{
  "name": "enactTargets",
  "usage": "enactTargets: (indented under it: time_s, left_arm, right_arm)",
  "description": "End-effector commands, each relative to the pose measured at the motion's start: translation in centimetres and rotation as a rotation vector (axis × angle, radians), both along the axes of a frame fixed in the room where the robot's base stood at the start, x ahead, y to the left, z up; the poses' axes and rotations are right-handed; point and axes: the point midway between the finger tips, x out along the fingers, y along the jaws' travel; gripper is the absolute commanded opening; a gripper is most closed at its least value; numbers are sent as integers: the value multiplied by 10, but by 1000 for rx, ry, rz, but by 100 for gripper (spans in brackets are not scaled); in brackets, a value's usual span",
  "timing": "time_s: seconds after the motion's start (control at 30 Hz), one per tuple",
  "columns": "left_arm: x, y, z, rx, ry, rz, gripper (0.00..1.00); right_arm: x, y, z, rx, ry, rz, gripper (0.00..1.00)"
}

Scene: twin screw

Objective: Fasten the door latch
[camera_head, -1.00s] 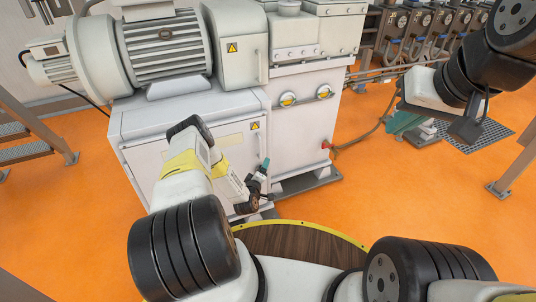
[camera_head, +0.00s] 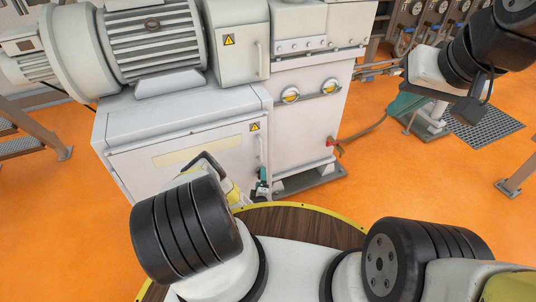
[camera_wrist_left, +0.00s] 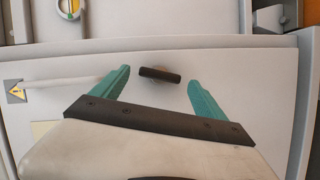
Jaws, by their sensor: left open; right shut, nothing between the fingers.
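The black latch (camera_wrist_left: 160,75) is a short dark bar on the pale cabinet door (camera_wrist_left: 245,70), below the middle of the left wrist view's top edge. My left gripper (camera_wrist_left: 158,83) is open, with one teal finger on each side of the latch in that picture. I cannot tell whether either finger touches it. In the head view my left gripper (camera_head: 262,182) is at the right edge of the cabinet door, mostly behind my arm, and the latch cannot be made out. My right gripper (camera_head: 405,105) is shut and empty at the upper right, away from the cabinet.
A pale door handle (camera_wrist_left: 65,82) is beside the latch, near a yellow warning sign (camera_wrist_left: 16,91). A large motor (camera_head: 150,45) sits above the cabinet. A hose (camera_head: 365,132) runs right from the machine. Orange floor (camera_head: 400,190) is open on the right.

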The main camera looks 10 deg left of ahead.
Motion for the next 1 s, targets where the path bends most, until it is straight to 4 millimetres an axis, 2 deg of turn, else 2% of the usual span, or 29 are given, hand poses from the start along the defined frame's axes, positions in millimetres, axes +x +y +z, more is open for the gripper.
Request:
enactTargets:
  time_s: [0.2, 0.5, 0.8, 1.0]
  left_arm:
    - [20, 4, -2, 1, -1, -1, 84]
    - [22, 4, -3, 0, 1, -2, 82]
    - [22, 4, -3, 0, 1, -2, 23]
    - [22, 4, -2, 8, 7, -2, 21]
  right_arm:
    - [0, 0, 0, 0, 0, 0, 0]
    - [0, 0, 0, 0, 0, 0, 0]
    - [0, 0, 0, 0, 0, 0, 0]
    - [0, 0, 0, 0, 0, 0, 0]
